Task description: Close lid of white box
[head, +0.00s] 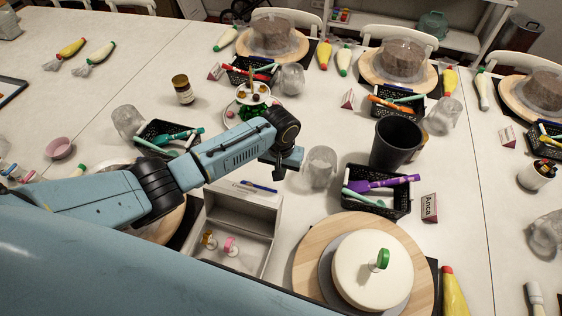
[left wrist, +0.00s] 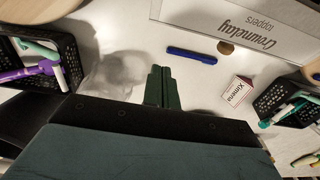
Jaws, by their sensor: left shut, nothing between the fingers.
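The white box (head: 270,222) stands open on the table, in front of my body in the head view. Several small toppers, among them a pink one (head: 230,246), lie inside it. Its lid (head: 222,190) appears raised at the far side of the box. In the left wrist view the lid (left wrist: 240,28) is a white panel with grey lettering near the top. My left gripper (head: 281,168) is beyond the lid, apart from it. In the left wrist view its dark green fingers (left wrist: 162,88) are together and empty, over bare table. My right gripper is not in view.
A blue pen (left wrist: 192,55) lies between fingers and lid. A name card (left wrist: 238,90) and clear jar (head: 320,166) are close by. Black baskets (head: 378,208) stand either side. A white cake (head: 372,272) on a wooden turntable (head: 310,250) is right of the box.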

